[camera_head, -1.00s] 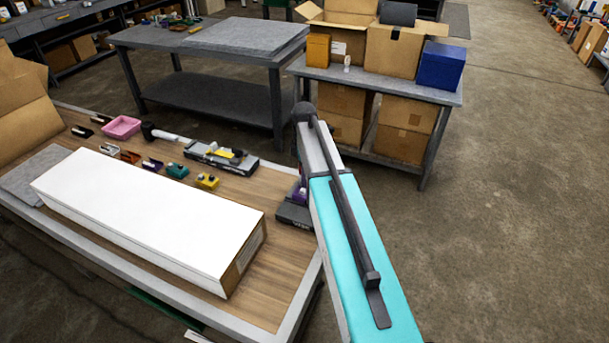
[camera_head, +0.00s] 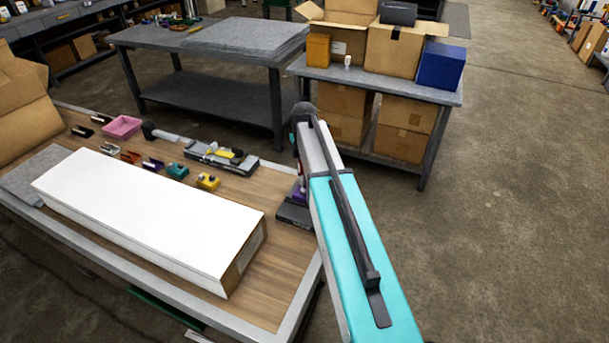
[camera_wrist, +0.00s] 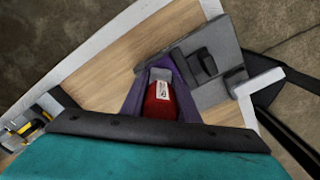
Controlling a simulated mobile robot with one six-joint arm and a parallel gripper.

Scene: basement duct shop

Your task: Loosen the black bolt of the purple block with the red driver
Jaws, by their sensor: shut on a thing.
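The purple block (camera_wrist: 187,88) sits on a dark grey fixture (camera_wrist: 212,95) near the table corner. In the head view, a bit of the purple block (camera_head: 299,198) and the dark fixture base (camera_head: 295,215) show beside my arm. The red driver (camera_wrist: 162,103) has a white label and lies between the purple sides in the wrist view. My gripper (camera_wrist: 159,114) is shut on the red driver, over the block. The fingertips are mostly hidden. The black bolt and the driver's tip cannot be made out, so I cannot tell whether they touch.
A long white box (camera_head: 150,205) covers much of the wooden table. Behind it lie a yellow block (camera_head: 208,181), a green block (camera_head: 177,171), a pink tray (camera_head: 122,127) and a grey tool (camera_head: 222,157). A side table (camera_head: 375,82) with cartons stands beyond my arm.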

